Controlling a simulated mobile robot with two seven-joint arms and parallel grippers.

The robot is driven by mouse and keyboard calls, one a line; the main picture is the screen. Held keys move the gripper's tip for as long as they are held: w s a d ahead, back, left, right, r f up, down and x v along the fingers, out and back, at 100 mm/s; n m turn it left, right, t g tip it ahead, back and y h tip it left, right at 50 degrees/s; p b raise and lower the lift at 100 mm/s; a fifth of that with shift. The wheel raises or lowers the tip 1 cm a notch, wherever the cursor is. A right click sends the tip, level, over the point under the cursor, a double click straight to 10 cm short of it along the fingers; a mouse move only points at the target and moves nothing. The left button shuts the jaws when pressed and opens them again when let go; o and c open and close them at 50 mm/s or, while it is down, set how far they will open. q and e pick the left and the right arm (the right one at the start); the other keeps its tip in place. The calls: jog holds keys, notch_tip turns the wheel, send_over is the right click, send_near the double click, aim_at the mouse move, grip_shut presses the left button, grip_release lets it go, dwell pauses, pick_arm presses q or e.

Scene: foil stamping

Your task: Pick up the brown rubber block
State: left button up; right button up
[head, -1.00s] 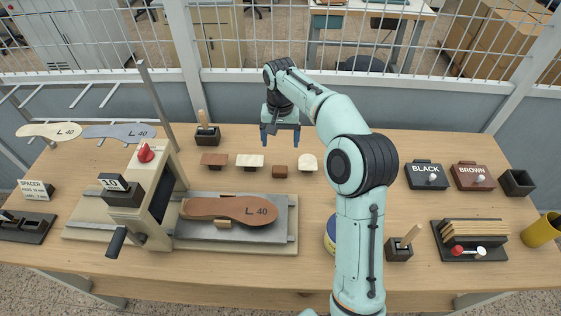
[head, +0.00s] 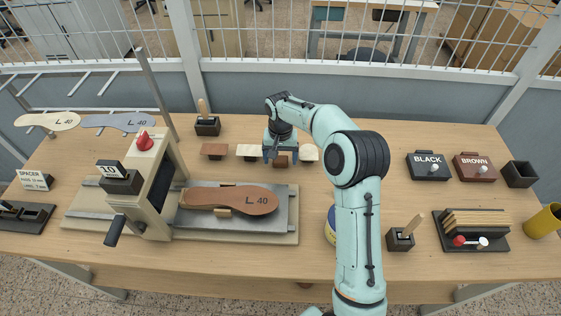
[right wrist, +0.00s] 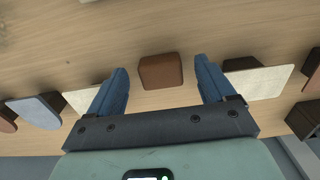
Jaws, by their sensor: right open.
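The small brown rubber block (head: 281,162) stands on the wooden table, in the row of small pieces behind the press; in the head view my gripper partly covers it. In the right wrist view the brown block (right wrist: 161,72) shows between the two blue fingers, with a gap on each side. My right gripper (head: 281,156) is open and empty, pointing down at the block. I cannot tell exactly how far the fingertips are above the table. My left gripper is not in view.
A brown-topped stamp (head: 214,149) and a cream-topped stamp (head: 247,150) stand left of the block, and a cream piece (head: 309,152) stands close on its right. The press bed (head: 290,225) with a brown insole (head: 235,200) lies in front. Black (head: 428,168) and brown (head: 474,168) boxes stand right.

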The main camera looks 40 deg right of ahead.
aim_at(280, 160)
jog(key=shift+f, duration=0.2)
jog(key=c, duration=1.1)
jog(key=shift+r, duration=0.15)
jog(key=shift+c, duration=0.2)
notch_tip(280, 160, up, 20)
jog(key=p, duration=0.2)
jog(key=o, duration=0.5)
jog(key=c, duration=0.4)
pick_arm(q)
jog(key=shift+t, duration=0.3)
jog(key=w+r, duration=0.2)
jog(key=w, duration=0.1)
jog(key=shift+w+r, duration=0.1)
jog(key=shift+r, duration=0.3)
pick_arm(e)
jog(key=shift+f, duration=0.2)
